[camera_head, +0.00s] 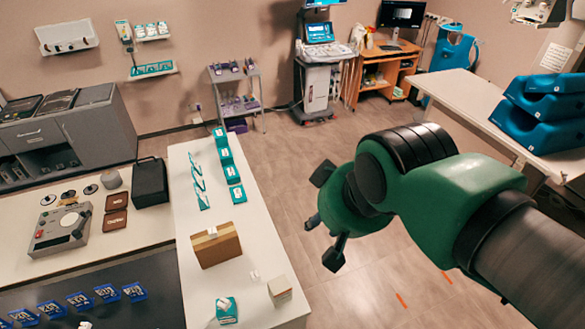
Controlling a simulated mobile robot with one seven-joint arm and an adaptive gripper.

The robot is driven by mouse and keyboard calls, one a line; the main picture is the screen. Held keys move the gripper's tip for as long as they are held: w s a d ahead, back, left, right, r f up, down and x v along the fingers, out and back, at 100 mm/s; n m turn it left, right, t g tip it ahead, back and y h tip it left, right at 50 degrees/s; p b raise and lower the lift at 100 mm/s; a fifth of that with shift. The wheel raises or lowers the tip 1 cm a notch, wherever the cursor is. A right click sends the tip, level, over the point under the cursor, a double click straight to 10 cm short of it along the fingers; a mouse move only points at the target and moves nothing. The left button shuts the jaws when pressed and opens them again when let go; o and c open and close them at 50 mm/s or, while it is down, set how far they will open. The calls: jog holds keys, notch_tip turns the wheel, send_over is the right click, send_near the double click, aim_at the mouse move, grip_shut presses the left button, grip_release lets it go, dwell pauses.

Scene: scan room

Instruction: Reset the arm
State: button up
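My arm comes in from the right edge, green with dark bands. It reaches left over open floor. My gripper (318,216) is at its end, near the middle of the view. Its dark fingers are spread apart, and I see nothing held between them. It is to the right of the white table (262,288) and apart from it in the picture. Part of the gripper is hidden behind its own wrist.
A cardboard box (216,245), a small block (280,290) and teal boxes (235,193) stand on the white table. An examination table (455,97) with blue cushions (540,115) is at right. A grey cart (236,90) and an ultrasound machine (316,85) stand behind.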

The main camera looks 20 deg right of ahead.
notch_tip(320, 180, down, 12)
jog(key=b, duration=1.2)
